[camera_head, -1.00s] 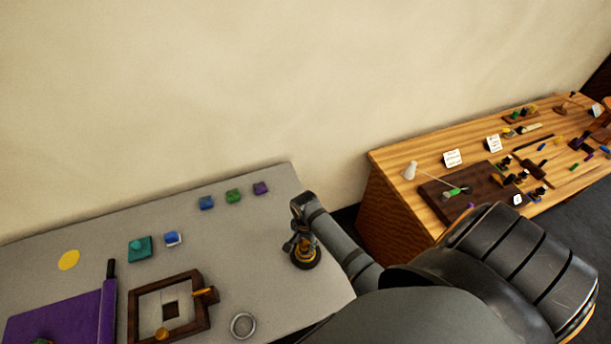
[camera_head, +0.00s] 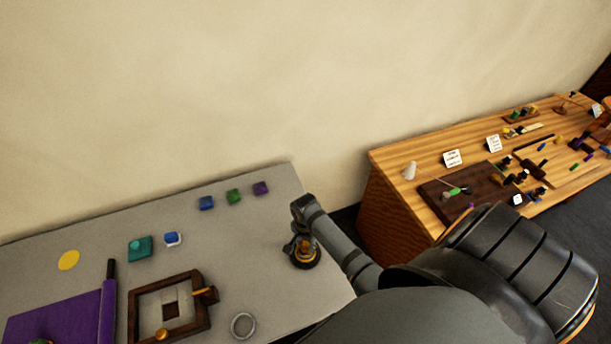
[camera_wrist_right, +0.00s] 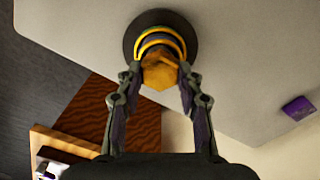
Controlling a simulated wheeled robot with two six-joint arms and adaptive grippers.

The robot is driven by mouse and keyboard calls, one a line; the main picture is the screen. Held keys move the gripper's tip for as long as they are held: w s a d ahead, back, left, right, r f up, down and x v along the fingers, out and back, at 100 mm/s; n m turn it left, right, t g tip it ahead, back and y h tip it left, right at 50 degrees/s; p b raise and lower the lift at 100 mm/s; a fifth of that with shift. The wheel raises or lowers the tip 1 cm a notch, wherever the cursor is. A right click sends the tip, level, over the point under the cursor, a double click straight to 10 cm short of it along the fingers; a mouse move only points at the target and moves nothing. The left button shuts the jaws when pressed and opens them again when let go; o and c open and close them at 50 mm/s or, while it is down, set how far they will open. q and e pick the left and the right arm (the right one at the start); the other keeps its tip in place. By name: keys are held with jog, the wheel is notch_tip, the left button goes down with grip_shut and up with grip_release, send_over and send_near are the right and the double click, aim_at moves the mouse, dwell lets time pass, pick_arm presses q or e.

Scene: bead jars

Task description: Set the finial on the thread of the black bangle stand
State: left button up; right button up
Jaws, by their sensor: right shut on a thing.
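The black bangle stand (camera_head: 312,263) stands near the right edge of the grey table, with its round dark base showing. In the right wrist view the stand (camera_wrist_right: 133,38) carries yellow and purple bangles (camera_wrist_right: 160,36). My right gripper (camera_head: 297,246) is over the stand. In the wrist view its fingers (camera_wrist_right: 159,77) are shut on the orange-yellow faceted finial (camera_wrist_right: 159,73), in line with the stand's top. The finial hides the thread, so I cannot tell whether the two touch. My left gripper is not in view.
A wooden table (camera_head: 390,165) with many small items stands at right.

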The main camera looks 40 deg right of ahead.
jog(key=shift+f, duration=0.15)
jog(key=o, duration=1)
notch_tip(320, 180, up, 12)
jog(key=shift+r, duration=0.1)
dwell(0.3)
